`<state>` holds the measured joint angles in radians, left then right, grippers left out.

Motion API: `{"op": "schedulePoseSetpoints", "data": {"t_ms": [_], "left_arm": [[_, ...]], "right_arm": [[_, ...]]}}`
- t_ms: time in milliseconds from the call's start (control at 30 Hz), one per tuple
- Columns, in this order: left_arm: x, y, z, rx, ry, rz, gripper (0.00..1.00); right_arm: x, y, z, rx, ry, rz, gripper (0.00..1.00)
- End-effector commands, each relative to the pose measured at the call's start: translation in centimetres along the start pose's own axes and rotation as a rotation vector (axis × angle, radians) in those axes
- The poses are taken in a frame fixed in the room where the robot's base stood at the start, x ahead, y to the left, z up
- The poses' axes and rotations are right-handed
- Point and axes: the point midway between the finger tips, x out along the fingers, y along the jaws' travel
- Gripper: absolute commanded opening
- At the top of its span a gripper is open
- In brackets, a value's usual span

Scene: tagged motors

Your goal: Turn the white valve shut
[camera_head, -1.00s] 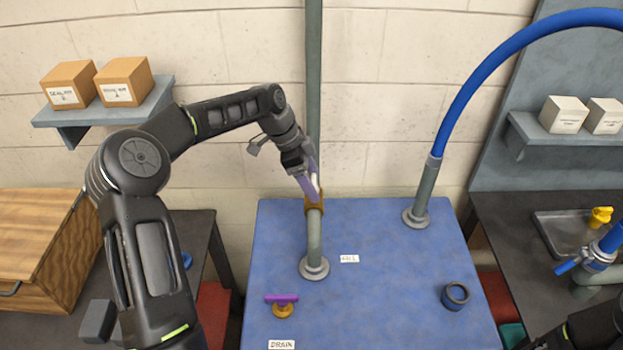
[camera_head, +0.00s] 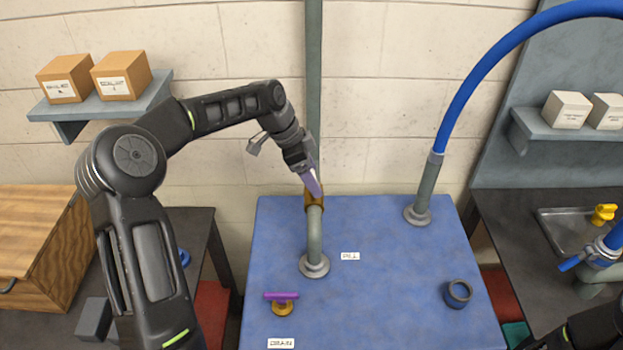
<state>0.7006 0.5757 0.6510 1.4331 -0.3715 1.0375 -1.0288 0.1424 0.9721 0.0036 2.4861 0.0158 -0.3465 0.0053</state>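The brass valve body (camera_head: 314,201) sits on the grey pipe that rises from the blue table. Only a thin sliver of its white handle shows, beside the purple-grey fingers of my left gripper (camera_head: 313,184). The gripper is at the handle, with its fingers pointing down at the brass body. One finger largely hides the other and the handle, so I cannot tell whether they are closed on it. A "FILL" label (camera_head: 350,256) lies on the table near the pipe's foot. My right gripper is not in view; only part of that arm shows at the lower right.
A purple-handled valve (camera_head: 282,301) stands near a "DRAIN" label (camera_head: 281,343). A dark ring-shaped part (camera_head: 457,293) sits at the table's right. A blue hose (camera_head: 470,85) arches from a grey pipe. The blue table (camera_head: 390,300) is clear around its middle.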

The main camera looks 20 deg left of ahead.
Motion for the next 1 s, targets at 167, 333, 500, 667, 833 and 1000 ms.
{"op": "schedulePoseSetpoints", "data": {"t_ms": [167, 333, 500, 667, 833, 1000], "left_arm": [[0.4, 0.0, 0.1, -0.115, 0.001, -0.056, 0.34], [0.4, 0.1, 0.1, -0.257, 0.002, -0.115, 0.34], [0.3, 0.2, -0.1, -0.405, 0.004, -0.176, 0.34], [0.3, 0.3, -0.1, -0.544, 0.004, -0.233, 0.34], [0.3, 0.4, -0.3, -0.693, 0.005, -0.294, 0.34], [0.3, 0.5, -0.4, -0.842, 0.005, -0.355, 0.34]], "right_arm": [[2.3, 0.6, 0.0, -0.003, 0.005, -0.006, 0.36], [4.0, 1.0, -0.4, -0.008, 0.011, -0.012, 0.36], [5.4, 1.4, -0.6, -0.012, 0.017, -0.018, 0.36], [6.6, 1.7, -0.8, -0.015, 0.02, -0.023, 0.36], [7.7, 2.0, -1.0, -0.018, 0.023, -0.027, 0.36], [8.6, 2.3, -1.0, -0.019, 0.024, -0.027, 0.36]]}}
